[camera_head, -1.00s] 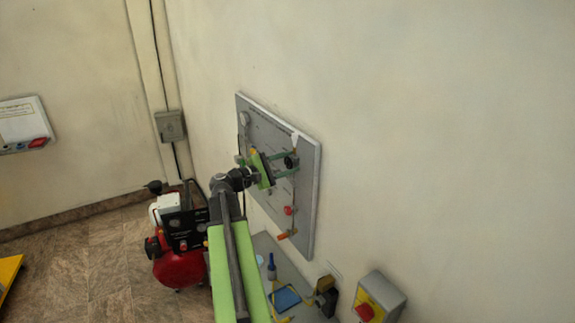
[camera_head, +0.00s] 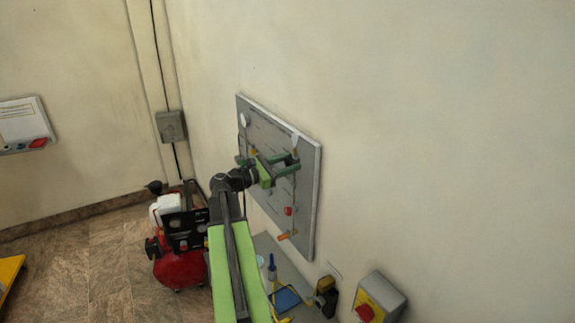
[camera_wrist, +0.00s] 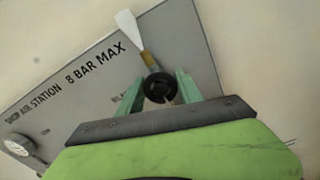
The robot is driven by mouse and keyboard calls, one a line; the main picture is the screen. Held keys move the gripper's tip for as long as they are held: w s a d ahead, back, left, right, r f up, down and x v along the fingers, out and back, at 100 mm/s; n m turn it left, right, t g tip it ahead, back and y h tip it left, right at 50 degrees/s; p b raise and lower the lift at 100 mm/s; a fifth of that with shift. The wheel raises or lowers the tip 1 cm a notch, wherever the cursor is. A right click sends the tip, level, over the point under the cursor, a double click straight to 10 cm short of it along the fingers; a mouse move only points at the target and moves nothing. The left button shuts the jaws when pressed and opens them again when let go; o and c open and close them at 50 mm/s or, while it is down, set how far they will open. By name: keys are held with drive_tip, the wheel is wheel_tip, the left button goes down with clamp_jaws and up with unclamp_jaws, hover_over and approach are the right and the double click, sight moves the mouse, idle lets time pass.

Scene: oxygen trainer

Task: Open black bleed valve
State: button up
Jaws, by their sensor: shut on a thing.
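The black bleed valve (camera_wrist: 159,87) is a round black knob on the grey wall panel, on a brass-coloured pipe below a white cone. In the wrist view it sits between the two green fingers of my gripper (camera_wrist: 159,91), which are shut on it. In the head view my gripper (camera_head: 285,164) is at the upper right part of the grey panel (camera_head: 265,122), and its fingers hide the black knob.
A red knob (camera_head: 288,211) and an orange handle (camera_head: 283,237) are lower on the panel. A gauge (camera_wrist: 18,147) shows at its left. A red compressor (camera_head: 180,266) stands on the floor.

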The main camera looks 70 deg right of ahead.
drive_tip(key=shift+s+r, duration=0.1)
idle(0.3)
drive_tip(key=o, duration=1.4)
drive_tip(key=shift+s+d, duration=0.1)
drive_tip(key=shift+d, duration=0.05)
drive_tip(key=shift+c, duration=0.2)
drive_tip(key=shift+a, duration=0.2)
drive_tip(key=v, duration=1.7)
drive_tip(key=shift+w, duration=0.25)
drive_tip(key=shift+a, duration=0.1)
